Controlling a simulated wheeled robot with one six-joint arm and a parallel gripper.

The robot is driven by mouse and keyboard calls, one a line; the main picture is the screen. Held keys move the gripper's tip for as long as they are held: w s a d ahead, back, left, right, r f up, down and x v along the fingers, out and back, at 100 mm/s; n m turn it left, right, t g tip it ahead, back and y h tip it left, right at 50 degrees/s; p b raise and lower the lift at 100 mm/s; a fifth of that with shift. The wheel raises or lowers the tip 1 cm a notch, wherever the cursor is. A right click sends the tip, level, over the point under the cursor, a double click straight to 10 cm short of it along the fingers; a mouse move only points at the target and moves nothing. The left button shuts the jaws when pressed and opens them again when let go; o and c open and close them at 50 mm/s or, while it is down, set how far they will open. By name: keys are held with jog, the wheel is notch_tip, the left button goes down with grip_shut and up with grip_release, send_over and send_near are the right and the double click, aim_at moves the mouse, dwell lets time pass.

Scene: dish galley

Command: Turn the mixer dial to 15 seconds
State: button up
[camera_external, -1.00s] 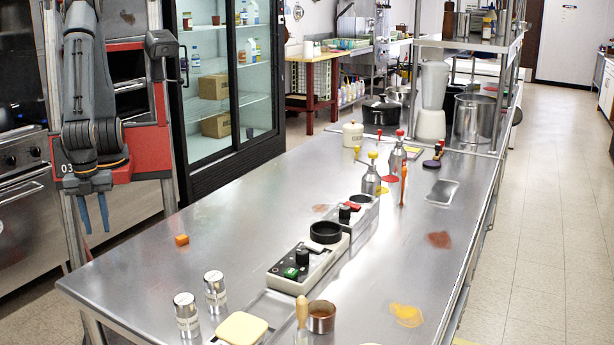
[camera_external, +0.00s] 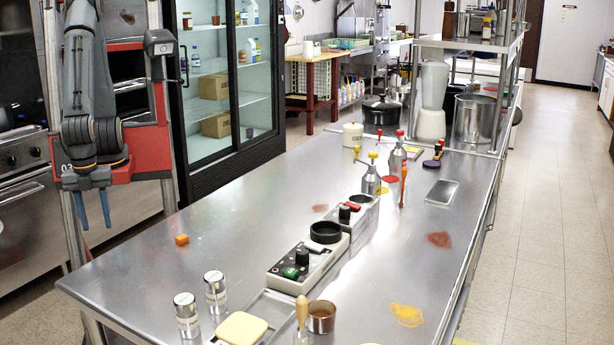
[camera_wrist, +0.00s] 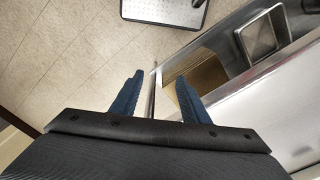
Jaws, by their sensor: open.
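A pale control box (camera_external: 292,283) stands in the middle of the steel table, with a black dial (camera_external: 302,256), a green button (camera_external: 290,272) and a black round cup (camera_external: 325,232). Behind it is a smaller grey box (camera_external: 366,222) with a black knob (camera_external: 344,213) and a red switch. I cannot tell for sure which is the mixer, and the dial markings are too small to read. My gripper (camera_external: 95,212) hangs open and empty beyond the table's left edge, well away from both boxes. In the wrist view its two blue fingers (camera_wrist: 155,90) are apart with nothing between them.
Pump bottles (camera_external: 371,180) stand behind the boxes. The wrist view shows floor, a cardboard box (camera_wrist: 208,78) and a metal tray (camera_wrist: 263,35).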

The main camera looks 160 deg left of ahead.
notch_tip(320, 180, up, 11)
jog(key=w+r+n+t+h+b, duration=0.1)
jog(key=w+r+n+t, duration=0.15)
jog(key=w, duration=0.65)
jog(key=w+r+n+t, duration=0.15)
jog(key=w+n, duration=0.25)
jog(key=w, duration=0.4)
jog(key=w+r+n+t+h+b, duration=0.1)
jog(key=w+n+t, duration=0.2)
jog(key=w, duration=0.6)
jog(key=w+a+r+n+t+y+b, duration=0.1)
jog(key=w+a+r+n+t+y, duration=0.25)
jog(key=w+a+n, duration=0.55)
jog(key=w+a+r+n+t+y+b, duration=0.1)
jog(key=w+a+r+n+t+y, duration=0.2)
jog(key=w+a+n, duration=0.6)
jog(key=w+a+f+n+g+y+b, duration=0.1)
jog(key=a+f+n+g+y+b, duration=0.1)
jog(key=a+n+g+y, duration=1.15)
jog(key=n+g+h, duration=0.3)
jog(key=n+h, duration=0.2)
jog(key=n, duration=0.9)
send_near(299, 252)
notch_tip(299, 252, up, 5)
notch_tip(299, 252, down, 6)
jog(key=a+n, duration=0.1)
jog(key=x, duration=0.7)
jog(key=shift+s+a+r+p, duration=0.1)
jog(key=shift+a+r+p, duration=0.05)
jog(key=shift+a+p, duration=0.2)
